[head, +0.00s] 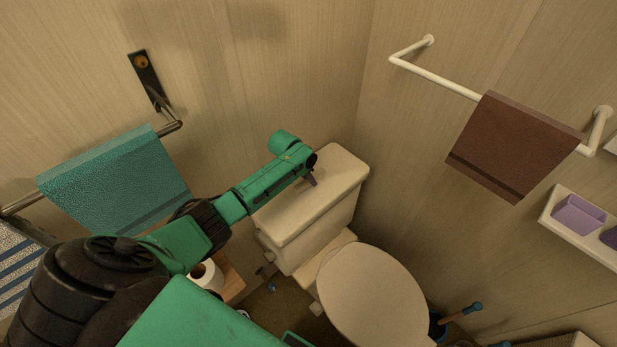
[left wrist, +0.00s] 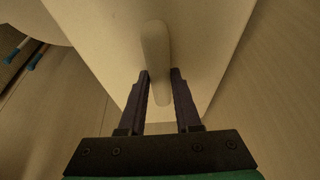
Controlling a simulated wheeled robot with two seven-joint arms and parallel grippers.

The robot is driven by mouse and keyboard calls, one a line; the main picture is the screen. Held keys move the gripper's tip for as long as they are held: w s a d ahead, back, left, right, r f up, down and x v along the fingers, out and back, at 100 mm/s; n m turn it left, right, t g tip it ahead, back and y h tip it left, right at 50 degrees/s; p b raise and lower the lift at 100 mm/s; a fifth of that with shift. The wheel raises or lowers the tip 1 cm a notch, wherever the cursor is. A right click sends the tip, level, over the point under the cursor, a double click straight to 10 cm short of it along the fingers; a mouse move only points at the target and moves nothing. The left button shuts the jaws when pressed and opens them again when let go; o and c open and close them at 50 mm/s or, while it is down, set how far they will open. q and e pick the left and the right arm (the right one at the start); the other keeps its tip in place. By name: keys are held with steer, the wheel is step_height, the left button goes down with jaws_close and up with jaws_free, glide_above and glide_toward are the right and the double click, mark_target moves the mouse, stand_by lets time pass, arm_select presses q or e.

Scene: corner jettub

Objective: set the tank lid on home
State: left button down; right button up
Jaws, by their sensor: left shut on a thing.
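The tank lid (head: 338,172) is a cream slab on top of the toilet tank (head: 325,225) in the corner of the head view. It looks level and roughly lined up with the tank; I cannot tell whether a small gap remains under it. My left gripper (head: 313,181) points down at the lid's top. In the left wrist view, the left gripper's dark fingers (left wrist: 160,74) are on either side of the lid's raised handle (left wrist: 156,45), shut on it. My right gripper is not in view.
The closed toilet seat (head: 372,295) is in front of the tank. Walls stand close behind and right of it. A teal towel (head: 115,185) hangs at left, a brown towel (head: 515,148) at right. A toilet paper roll (head: 207,275) is beside my left arm.

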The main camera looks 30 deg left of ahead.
arm_select(q)
steer(key=c, duration=0.5)
jaws_free()
steer(key=shift+r, duration=0.1)
steer(key=shift+s, duration=0.1)
steer(key=shift+s+a+r, duration=0.1)
steer(key=shift+r, duration=0.2)
steer(key=v, duration=1.3)
steer(key=shift+s+r, duration=0.2)
steer(key=shift+r, duration=0.2)
